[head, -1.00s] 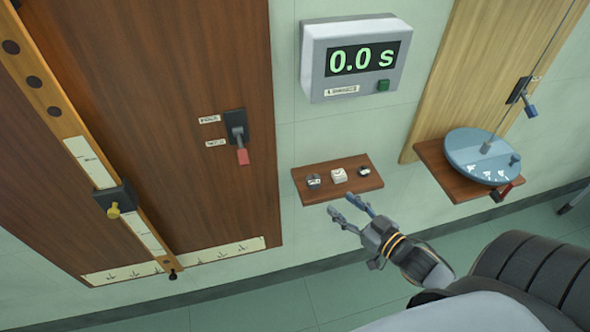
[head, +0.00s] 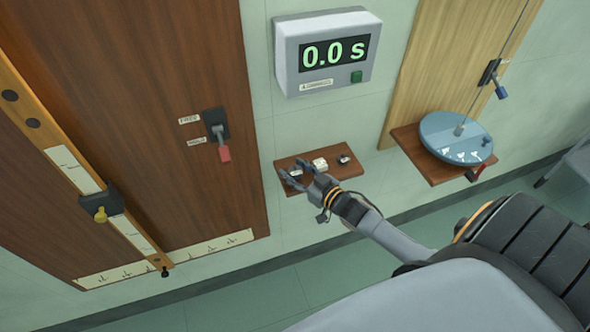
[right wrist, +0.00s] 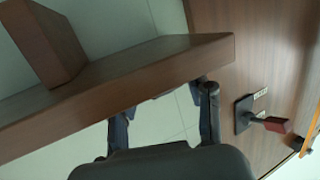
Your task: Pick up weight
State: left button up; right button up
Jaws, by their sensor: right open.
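Three small weights sit on a little wooden shelf (head: 318,182) on the wall. The middle weight (head: 320,164) is whitish, and the right weight (head: 344,159) is small and dark-and-white. The left weight (head: 296,172) is partly hidden by my right gripper (head: 291,173), whose open fingers are at the shelf's left end, around or just above it; I cannot tell whether they touch it. In the right wrist view, the shelf edge (right wrist: 130,85) hides the fingertips of the right gripper (right wrist: 162,103), and no weight shows. My left gripper is not in view.
A timer (head: 325,52) reading 0.0 s hangs above the shelf. A lever switch (head: 219,135) is on the brown panel at left, beside a wooden rail with a yellow-knobbed slider (head: 100,205). A blue disc (head: 456,138) sits on a shelf at right.

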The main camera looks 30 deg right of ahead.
grip_shut()
dwell(0.3)
